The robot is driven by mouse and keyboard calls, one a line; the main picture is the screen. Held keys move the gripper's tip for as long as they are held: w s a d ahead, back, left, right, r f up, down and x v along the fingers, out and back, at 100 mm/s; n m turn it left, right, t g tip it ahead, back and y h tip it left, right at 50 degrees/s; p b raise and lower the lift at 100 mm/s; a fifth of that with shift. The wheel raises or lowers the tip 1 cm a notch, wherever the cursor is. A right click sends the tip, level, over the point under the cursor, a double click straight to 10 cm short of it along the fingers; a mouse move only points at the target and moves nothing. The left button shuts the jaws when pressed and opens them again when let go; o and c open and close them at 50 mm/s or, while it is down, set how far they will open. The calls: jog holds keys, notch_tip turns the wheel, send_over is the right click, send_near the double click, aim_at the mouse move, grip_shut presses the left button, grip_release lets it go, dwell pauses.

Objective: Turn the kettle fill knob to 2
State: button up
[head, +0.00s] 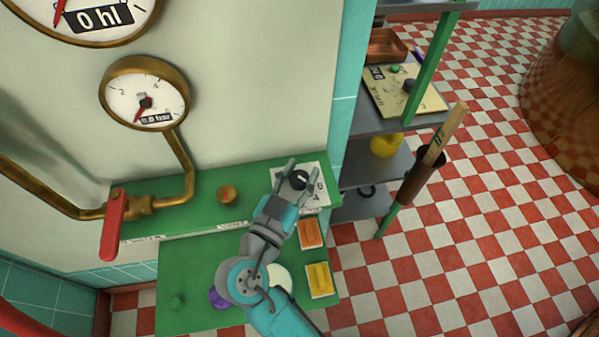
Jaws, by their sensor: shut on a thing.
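The black knob (299,180) sits on a white plate (318,173) at the right end of the green shelf. It has a pale pointer mark, but I cannot tell which number that points to. A 4 shows on the plate near its lower right; the other numbers are hidden or too small to read. My gripper (302,172) reaches in from below, with one finger on each side of the knob, and is shut on it. The fingers and wrist cover part of the plate.
A red-handled valve (113,225) and brass pipe stand at the left of the green shelf (175,200), with a brass knob (227,194) between. Grey shelves (365,165) stand right.

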aim_at(292, 184)
jog(key=shift+f+m+g+h, duration=0.1)
jog(key=shift+m+g+h, duration=1.15)
jog(key=shift+h, duration=0.85)
jog(key=shift+m, duration=0.35)
jog(key=o, duration=1.2)
jog(key=shift+c, duration=0.2)
jog(key=shift+v, duration=3.7)
